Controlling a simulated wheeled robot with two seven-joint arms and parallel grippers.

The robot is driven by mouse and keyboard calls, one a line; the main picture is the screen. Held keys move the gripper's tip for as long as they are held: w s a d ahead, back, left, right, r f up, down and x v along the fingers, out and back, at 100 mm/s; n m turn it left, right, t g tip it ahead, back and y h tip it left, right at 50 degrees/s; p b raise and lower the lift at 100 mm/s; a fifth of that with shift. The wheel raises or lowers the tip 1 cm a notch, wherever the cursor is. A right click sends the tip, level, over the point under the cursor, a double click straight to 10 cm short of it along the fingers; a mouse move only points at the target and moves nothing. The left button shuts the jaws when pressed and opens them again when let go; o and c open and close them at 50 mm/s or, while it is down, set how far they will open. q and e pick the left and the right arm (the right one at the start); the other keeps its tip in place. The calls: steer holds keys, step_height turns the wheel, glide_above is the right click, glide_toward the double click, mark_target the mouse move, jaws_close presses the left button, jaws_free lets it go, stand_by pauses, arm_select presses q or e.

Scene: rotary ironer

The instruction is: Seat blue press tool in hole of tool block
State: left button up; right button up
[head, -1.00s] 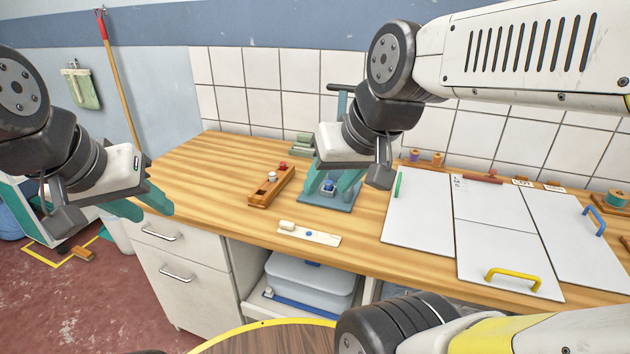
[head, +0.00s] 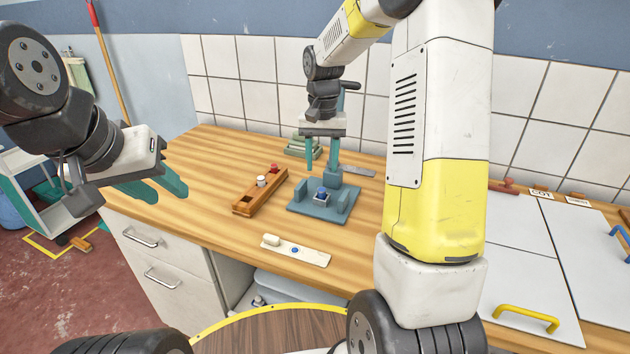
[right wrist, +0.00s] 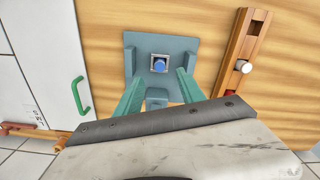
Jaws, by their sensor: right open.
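The blue press tool (head: 321,191) sits upright in a small square metal holder on the teal press fixture (head: 300,207); its round blue top shows in the right wrist view (right wrist: 159,65). The wooden tool block (head: 246,207) stands left of the fixture, with a white-topped tool (head: 262,181) and a red-topped tool (head: 274,168) in it. A dark opening shows towards its near end. My right gripper (head: 322,168) is open and empty above the fixture, its fingers apart from the blue tool. My left gripper (head: 160,190) looks open and empty, left of the worktop.
A white strip with a blue dot (head: 310,256) lies in front of the fixture. White panels (head: 510,240) with coloured handles cover the right side of the worktop. Teal blocks (head: 300,147) lie behind. The wooden surface left of the tool block is clear.

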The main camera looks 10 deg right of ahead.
mark_target(322, 189)
step_height(322, 189, down, 8)
steer(key=shift+w+d, duration=0.1)
stand_by(0.4)
jaws_close()
